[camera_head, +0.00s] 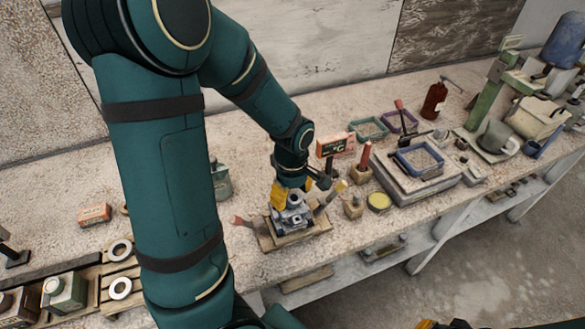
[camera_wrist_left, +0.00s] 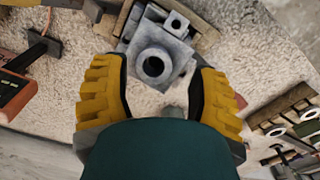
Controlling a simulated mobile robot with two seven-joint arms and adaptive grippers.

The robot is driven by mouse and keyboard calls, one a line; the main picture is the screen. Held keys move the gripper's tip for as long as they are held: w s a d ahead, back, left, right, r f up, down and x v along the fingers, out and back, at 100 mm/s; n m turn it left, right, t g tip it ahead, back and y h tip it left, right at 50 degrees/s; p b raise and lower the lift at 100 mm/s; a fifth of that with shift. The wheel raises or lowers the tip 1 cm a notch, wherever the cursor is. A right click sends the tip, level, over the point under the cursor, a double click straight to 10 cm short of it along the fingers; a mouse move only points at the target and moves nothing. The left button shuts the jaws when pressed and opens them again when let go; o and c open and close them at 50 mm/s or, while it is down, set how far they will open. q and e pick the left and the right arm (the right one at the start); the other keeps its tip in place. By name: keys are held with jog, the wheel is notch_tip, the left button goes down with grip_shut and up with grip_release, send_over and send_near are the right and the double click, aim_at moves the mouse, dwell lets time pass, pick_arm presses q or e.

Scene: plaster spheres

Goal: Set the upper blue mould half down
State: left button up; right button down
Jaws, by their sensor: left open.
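A grey-blue mould block (camera_head: 292,217) sits on a wooden board (camera_head: 268,241) on the bench in the head view. In the left wrist view the block (camera_wrist_left: 178,52) shows a large round hole and a smaller square part with a hole. I cannot tell where its upper and lower halves meet. My left gripper (camera_head: 305,190) is right at the block, its yellow fingers open. In the left wrist view the fingers of the gripper (camera_wrist_left: 160,82) are spread on either side of the block's near end, with gaps visible. Yellow parts, likely my right gripper (camera_head: 440,324), are cut off at the bottom edge.
A red-handled tool in a wooden block (camera_head: 364,172), a yellow round tin (camera_head: 379,202) and a grey slab with a blue tray (camera_head: 440,157) stand to the right. An orange box (camera_head: 95,214) lies at left. Clear bench lies behind the arm.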

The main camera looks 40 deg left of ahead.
pick_arm(q)
notch_tip(320, 180, up, 9)
jog(key=p, duration=0.1)
jog(key=shift+p, duration=0.3)
jog(key=shift+d, duration=0.1)
dwell(0.3)
